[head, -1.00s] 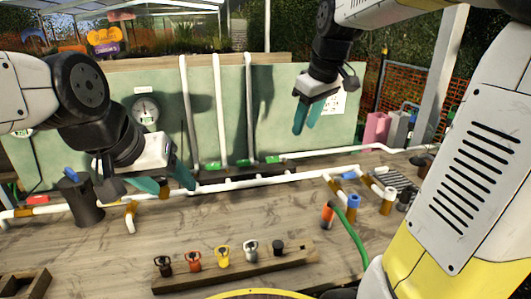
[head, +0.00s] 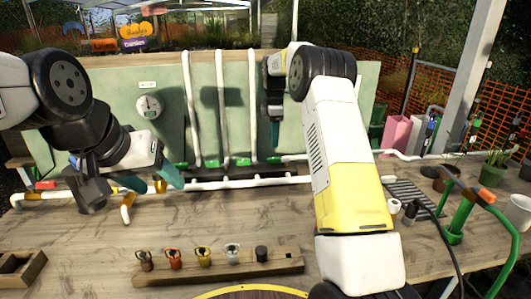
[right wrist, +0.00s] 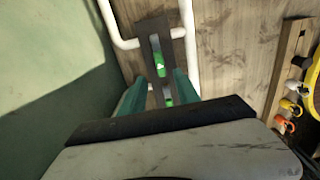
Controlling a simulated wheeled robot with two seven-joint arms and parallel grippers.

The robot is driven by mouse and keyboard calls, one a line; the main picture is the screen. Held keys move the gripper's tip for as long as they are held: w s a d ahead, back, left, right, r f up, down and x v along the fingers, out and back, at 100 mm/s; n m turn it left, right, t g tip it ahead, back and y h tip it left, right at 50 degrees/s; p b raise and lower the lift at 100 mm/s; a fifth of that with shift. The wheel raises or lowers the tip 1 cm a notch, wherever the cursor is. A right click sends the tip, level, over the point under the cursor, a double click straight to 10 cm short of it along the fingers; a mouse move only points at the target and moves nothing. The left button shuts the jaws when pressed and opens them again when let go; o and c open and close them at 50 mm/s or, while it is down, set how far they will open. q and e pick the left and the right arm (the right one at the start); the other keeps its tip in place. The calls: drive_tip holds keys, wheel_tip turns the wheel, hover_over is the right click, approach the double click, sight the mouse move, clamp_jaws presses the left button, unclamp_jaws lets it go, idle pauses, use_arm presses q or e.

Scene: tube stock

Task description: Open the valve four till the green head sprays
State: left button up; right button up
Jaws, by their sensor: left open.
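Several green valve handles sit along the white pipe at the foot of the green panel, among them a left one (head: 181,165) and a right one (head: 274,158). No valve number is readable. My right gripper (head: 275,134) hangs pointing down just above the right handle. In the right wrist view its teal fingers (right wrist: 158,92) are apart, with a green handle (right wrist: 161,65) in the gap between and beyond them; contact cannot be told. My left gripper (head: 150,180) is open and empty above the left pipes. I cannot make out a green spray head or any water.
A wooden rack (head: 220,268) with several coloured fittings lies at the front. White vertical pipes (head: 222,110) and a gauge (head: 149,106) are at the panel. A green stand (head: 458,220) and a plant pot (head: 493,170) are at right.

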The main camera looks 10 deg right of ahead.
sight(273, 158)
wheel_tip(273, 158, down, 8)
drive_tip(key=shift+r, duration=0.2)
clamp_jaws()
idle(1.5)
